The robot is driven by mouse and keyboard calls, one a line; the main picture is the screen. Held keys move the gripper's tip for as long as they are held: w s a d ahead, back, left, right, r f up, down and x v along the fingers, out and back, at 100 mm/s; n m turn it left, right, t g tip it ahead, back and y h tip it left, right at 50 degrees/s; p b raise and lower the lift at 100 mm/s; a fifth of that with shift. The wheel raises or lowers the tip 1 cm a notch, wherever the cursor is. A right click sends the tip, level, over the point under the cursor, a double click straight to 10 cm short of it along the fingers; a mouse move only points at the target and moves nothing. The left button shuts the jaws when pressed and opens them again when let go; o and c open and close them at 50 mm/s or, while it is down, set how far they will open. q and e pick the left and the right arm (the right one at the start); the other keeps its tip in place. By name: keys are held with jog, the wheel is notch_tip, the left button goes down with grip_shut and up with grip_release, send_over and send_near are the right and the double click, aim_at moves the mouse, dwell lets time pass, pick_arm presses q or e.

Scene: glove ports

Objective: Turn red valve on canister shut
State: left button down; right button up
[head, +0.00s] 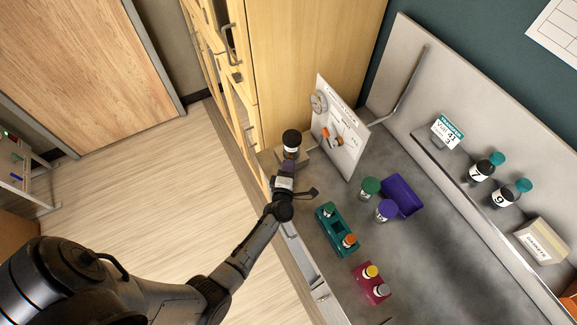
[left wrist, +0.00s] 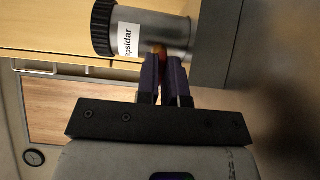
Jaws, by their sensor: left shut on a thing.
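The canister (head: 291,152) is a grey cylinder with a ribbed black lid, standing at the left end of the grey counter. In the left wrist view the canister (left wrist: 175,32) lies sideways across the picture, with a white label that reads in part "psidar". The red valve (left wrist: 160,53) on its side shows as a small red-orange piece between my fingertips. My left gripper (head: 288,171) is at the near side of the canister. In the left wrist view the left gripper (left wrist: 163,62) is shut on the valve. The valve's turn position is hidden. My right gripper is out of view.
A white panel (head: 339,128) with a dial and an orange-handled part stands right behind the canister. A teal rack (head: 334,231), a purple bin (head: 403,194), green-lidded and purple-lidded jars and a magenta block (head: 370,284) are to the right. Light wooden cabinets (head: 305,60) rise behind.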

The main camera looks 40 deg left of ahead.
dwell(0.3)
pick_arm(q)
jog(key=c, duration=1.2)
grip_release()
jog(key=shift+c, duration=0.2)
jog(key=shift+s+d, duration=0.15)
jog(key=shift+s, duration=0.15)
jog(key=p+v, duration=0.3)
jog(key=v, duration=1)
